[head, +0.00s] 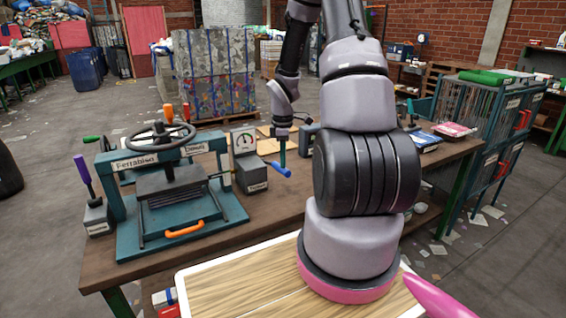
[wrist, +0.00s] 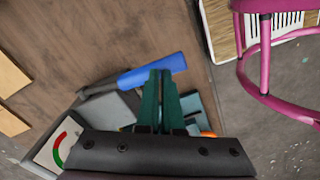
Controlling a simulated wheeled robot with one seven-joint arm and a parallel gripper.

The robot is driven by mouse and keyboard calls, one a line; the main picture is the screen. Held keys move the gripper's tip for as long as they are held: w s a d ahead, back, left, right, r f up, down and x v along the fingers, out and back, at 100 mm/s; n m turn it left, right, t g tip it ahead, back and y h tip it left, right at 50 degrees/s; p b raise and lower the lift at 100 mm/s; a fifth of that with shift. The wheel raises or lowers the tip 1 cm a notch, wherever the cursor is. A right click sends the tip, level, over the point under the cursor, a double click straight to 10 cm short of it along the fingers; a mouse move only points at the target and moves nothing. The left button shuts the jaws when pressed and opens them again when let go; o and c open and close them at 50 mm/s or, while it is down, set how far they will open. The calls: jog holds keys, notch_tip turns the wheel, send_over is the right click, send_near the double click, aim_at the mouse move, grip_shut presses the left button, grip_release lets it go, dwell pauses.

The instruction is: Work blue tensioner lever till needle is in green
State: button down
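The blue tensioner lever (head: 281,169) sticks out to the right from a dark grey box (head: 251,178) on the wooden bench. Its blue handle (wrist: 135,78) lies across the middle of the wrist view. The white gauge (head: 244,142) stands on top of this box. Part of its face (wrist: 55,148) with a red and a green arc shows at lower left in the wrist view. I cannot make out where the needle points. My gripper (head: 282,158) points down at the lever, its teal fingers (wrist: 159,80) together and overlapping the handle in view. I cannot tell whether they touch it.
A teal press (head: 170,195) with a handwheel and an orange handle stands left of the gauge. A purple-handled lever (head: 84,172) stands at the far left. Flat cardboard-coloured pieces (wrist: 10,75) lie on the bench. A pink-framed stool (wrist: 262,60) is at upper right in the wrist view.

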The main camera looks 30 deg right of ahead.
jog(key=shift+f, duration=1)
dwell(0.4)
notch_tip(320, 180, up, 10)
dwell(0.9)
jog(key=shift+r, duration=0.1)
dwell(0.7)
